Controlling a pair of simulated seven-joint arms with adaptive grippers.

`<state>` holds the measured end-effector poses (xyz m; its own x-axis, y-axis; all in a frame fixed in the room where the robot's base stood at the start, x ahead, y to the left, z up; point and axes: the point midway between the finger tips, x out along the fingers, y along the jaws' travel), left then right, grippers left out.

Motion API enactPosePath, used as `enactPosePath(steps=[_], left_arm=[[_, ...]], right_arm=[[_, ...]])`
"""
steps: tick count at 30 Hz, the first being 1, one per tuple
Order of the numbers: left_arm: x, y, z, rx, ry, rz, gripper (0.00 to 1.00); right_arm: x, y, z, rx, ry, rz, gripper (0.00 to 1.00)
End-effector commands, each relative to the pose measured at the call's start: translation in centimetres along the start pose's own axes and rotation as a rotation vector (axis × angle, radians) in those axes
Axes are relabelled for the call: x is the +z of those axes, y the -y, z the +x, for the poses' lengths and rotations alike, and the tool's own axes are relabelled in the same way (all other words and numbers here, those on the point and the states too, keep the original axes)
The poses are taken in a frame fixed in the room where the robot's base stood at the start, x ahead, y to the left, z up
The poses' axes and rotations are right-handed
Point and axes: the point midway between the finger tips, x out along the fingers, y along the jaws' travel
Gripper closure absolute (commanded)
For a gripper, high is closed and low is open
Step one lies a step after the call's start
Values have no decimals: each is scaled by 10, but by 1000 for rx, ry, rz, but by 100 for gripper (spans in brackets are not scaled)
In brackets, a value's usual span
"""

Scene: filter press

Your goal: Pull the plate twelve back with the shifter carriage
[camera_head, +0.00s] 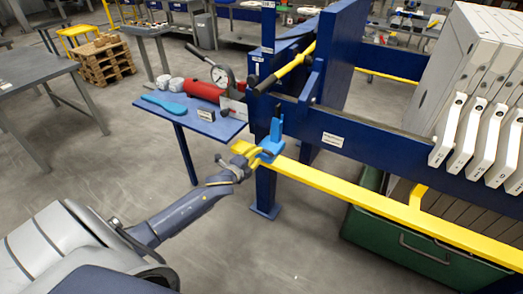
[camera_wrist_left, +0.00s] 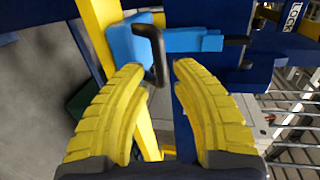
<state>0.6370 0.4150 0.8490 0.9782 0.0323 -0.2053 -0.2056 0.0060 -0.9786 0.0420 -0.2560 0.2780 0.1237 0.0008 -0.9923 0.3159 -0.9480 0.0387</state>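The blue shifter carriage (camera_head: 272,142) sits on the yellow rail (camera_head: 350,192), near the rail's left end. In the left wrist view the carriage (camera_wrist_left: 126,42) has a black looped handle (camera_wrist_left: 148,38). My left gripper (camera_head: 250,155) is right beside the carriage. In the wrist view its two yellow fingers (camera_wrist_left: 160,68) are apart, with the lower part of the handle between their tips; contact cannot be told. White filter plates (camera_head: 475,125) with small marked handles hang at the far right; I cannot read which is plate twelve. My right gripper is not in view.
A blue side table (camera_head: 195,122) left of the press holds a red cylinder (camera_head: 204,90), a gauge and a light blue item. The blue press frame (camera_head: 375,152) runs behind the rail. A green bin (camera_head: 395,240) stands below. The floor at front is clear.

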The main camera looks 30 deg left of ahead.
Motion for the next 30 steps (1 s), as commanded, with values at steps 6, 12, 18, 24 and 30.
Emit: enactPosePath(steps=[6, 12, 18, 24, 30], left_arm=[[0, 0, 28, -1, 0, -1, 75], [0, 0, 43, 1, 0, 0, 75], [0, 0, 48, 0, 0, 0, 75], [0, 0, 49, 0, -1, 0, 75], [0, 0, 49, 0, -1, 0, 84]], right_arm=[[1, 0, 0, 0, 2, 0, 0], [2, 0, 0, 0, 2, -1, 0], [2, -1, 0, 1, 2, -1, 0], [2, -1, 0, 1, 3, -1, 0], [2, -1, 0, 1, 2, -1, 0]])
